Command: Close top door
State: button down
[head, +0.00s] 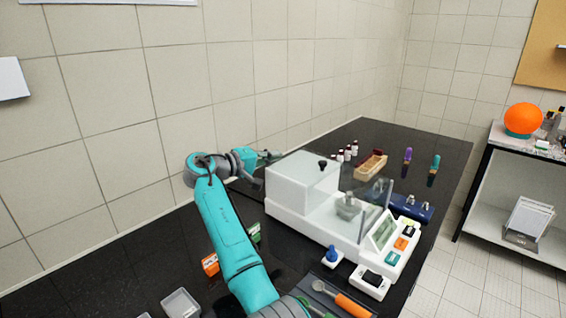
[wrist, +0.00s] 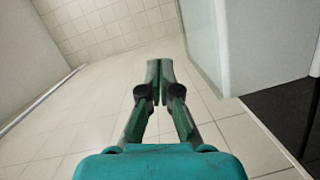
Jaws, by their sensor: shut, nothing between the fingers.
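A white instrument (head: 290,215) with a clear glass chamber stands on the dark bench in the head view. Its top door, a clear pane (head: 308,162) with a black knob (head: 322,166), lies over the white rear housing, to the left of the glass chamber. My gripper (head: 276,154) is beside the pane's far left edge, near its height; I cannot tell whether it touches. In the wrist view my gripper (wrist: 158,80) has its fingertips together and holds nothing. A pale see-through pane (wrist: 203,40) and a white body show to its right; the knob does not show there.
Small bottles (head: 347,154), a wooden box (head: 371,166) and purple and teal tools stand behind the instrument. A blue knob piece (head: 332,256), a switch box (head: 370,281) and an orange-handled scoop (head: 350,304) lie in front. The tiled wall is close behind my arm.

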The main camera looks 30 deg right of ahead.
aim_at(310, 171)
jog(key=shift+g, duration=0.9)
jog(key=d, duration=0.2)
jog(key=d+f, duration=0.1)
jog(key=d, duration=0.2)
jog(key=d+f, duration=0.1)
jog(key=d, duration=0.1)
jog(key=shift+s+d+f, duration=0.15)
jog(key=shift+s+d, duration=0.15)
jog(key=shift+s+d+f, duration=0.15)
jog(key=shift+s+d, duration=0.35)
jog(key=shift+d, duration=0.1)
jog(key=shift+s+d+f, duration=0.15)
jog(key=shift+s+d, duration=0.35)
jog(key=shift+d, duration=0.1)
jog(key=shift+s+d, duration=0.3)
jog(key=shift+s+d, duration=0.1)
jog(key=shift+s, duration=0.05)
